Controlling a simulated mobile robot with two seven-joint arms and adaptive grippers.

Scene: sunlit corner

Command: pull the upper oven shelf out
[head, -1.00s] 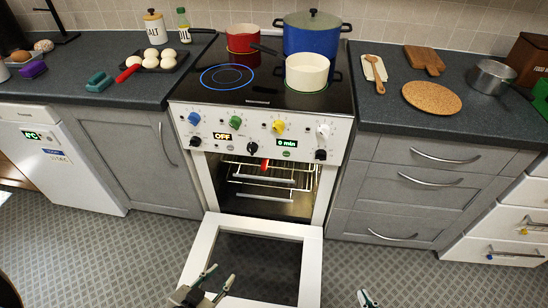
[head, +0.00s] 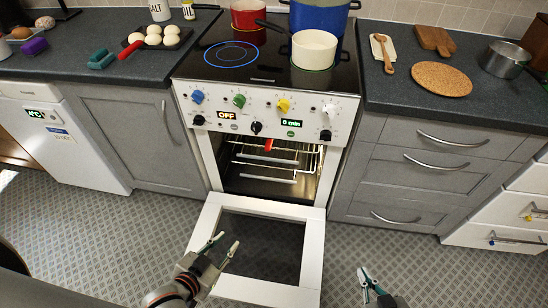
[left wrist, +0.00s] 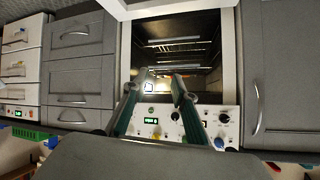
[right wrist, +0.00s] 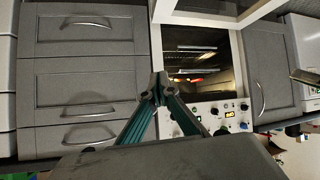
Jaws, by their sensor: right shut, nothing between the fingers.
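The oven (head: 262,118) stands with its door (head: 313,262) folded down flat in front. The upper oven shelf (head: 266,160) is a wire rack inside the cavity, with a pale front bar. A second pale bar, likely the lower shelf (head: 264,179), shows below it. The shelves also show as pale bars in the left wrist view (left wrist: 174,42). My left gripper (head: 225,245) is open and empty above the left part of the door, well short of the shelf. My right gripper (head: 364,271) is shut and empty, right of the door; its fingertips meet in the right wrist view (right wrist: 158,82).
A red piece (head: 268,145) hangs at the cavity's top edge. Grey drawers (head: 425,175) flank the oven on the right, a grey cupboard (head: 140,140) on the left. Pots, including a white pot (head: 314,52), stand on the hob. The floor right of the door is clear.

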